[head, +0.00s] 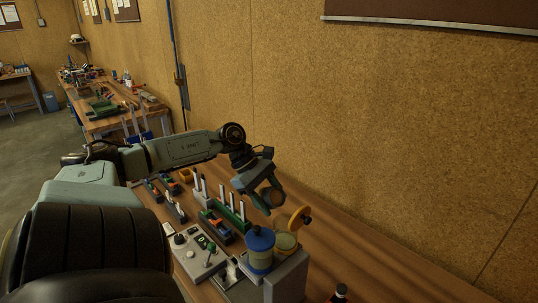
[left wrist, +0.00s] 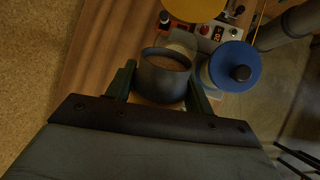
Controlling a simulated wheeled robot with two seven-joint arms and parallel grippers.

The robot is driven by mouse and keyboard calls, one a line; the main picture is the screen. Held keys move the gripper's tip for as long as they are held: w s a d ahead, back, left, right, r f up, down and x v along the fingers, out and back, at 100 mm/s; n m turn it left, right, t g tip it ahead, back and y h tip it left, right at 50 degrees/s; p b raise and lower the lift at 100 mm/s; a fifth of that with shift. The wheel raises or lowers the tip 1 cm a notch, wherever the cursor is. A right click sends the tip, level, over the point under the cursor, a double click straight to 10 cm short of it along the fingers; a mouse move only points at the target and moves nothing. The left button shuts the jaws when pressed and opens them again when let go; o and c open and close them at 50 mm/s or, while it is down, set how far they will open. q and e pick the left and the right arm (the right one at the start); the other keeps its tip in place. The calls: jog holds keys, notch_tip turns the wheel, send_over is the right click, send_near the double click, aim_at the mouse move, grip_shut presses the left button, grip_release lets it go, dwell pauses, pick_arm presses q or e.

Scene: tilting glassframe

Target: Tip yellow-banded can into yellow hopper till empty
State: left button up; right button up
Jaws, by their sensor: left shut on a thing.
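My left gripper (head: 268,195) is shut on a dark can (left wrist: 165,77), with one green-grey finger on each side of it. In the left wrist view I see the can's open mouth and a brownish inside; how much is in it I cannot tell. No yellow band shows clearly. In the head view the can (head: 275,197) is partly hidden by the gripper, a little above and behind the hoppers. The yellow hopper (head: 285,245) has its yellow lid (head: 300,217) swung up; the lid also shows in the left wrist view (left wrist: 195,8). My right gripper is not in view.
A blue-lidded hopper (head: 260,250) stands just left of the yellow one. A grey control box (head: 197,255) with a lever, a green rack (head: 230,215) with upright pale tubes, and small trays crowd the left. The bench (head: 345,265) right of the hoppers is mostly clear, up to the wall.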

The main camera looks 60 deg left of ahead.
pick_arm(q)
jog(key=y, duration=0.1)
jog(key=d+y, duration=0.1)
jog(key=y, duration=0.2)
jog(key=shift+w+d+r+m+g, duration=0.1)
jog(key=shift+d+r+m+g, duration=0.2)
jog(key=shift+r+g, duration=0.1)
jog(key=shift+a+r+y, duration=0.1)
jog(key=shift+r+y, duration=0.15)
jog(key=shift+y, duration=0.85)
jog(key=shift+m+g+y+b, duration=0.3)
jog(key=shift+g+y+b, duration=0.1)
jog(key=shift+y+b, duration=0.65)
jog(key=shift+r+y+b, duration=0.3)
jog(key=shift+y+b, duration=0.45)
jog(key=shift+r, duration=0.1)
